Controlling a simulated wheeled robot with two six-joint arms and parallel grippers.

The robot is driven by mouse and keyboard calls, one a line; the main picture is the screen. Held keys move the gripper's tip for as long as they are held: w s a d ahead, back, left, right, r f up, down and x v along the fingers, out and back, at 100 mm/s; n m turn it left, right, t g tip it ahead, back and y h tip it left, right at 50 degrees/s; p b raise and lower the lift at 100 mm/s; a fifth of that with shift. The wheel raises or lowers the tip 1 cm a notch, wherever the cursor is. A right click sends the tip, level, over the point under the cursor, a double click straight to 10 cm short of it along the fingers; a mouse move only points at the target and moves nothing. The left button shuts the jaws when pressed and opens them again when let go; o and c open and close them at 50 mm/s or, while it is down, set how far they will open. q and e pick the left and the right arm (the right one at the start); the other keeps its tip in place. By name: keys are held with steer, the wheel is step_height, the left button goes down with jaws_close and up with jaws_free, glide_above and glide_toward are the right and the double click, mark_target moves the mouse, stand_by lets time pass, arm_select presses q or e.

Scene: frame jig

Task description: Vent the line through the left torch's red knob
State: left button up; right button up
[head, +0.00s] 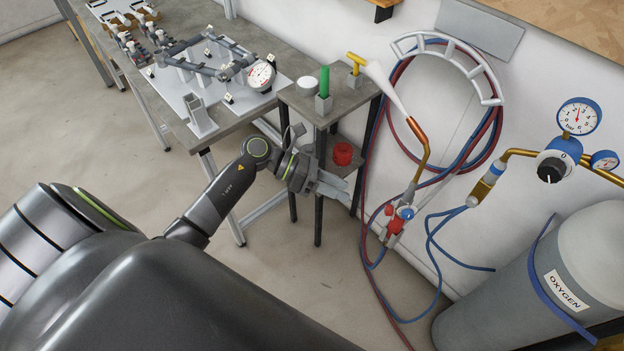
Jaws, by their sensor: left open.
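The torch (423,160) hangs upright by the wall, with a brass neck and a copper tip pointing up and left. A pale white cone (386,87) extends from its tip. Its red knob (389,210) is at the left of the valve body, and a blue knob (407,213) is beside it on the right. Red and blue hoses (432,237) run below. My left gripper (335,187) is open and empty, left of the torch and apart from the knobs, its fingers pointing right. My right gripper is out of view.
A small stand (345,104) with a red round item (343,153) on its lower shelf is close to my left gripper. A jig table (225,113) is behind. A grey oxygen cylinder (510,290), regulator (555,163) and hose hanger (487,75) are at right.

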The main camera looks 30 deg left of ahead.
arm_select(q)
steer(key=b+v, duration=0.1)
steer(key=v, duration=0.5)
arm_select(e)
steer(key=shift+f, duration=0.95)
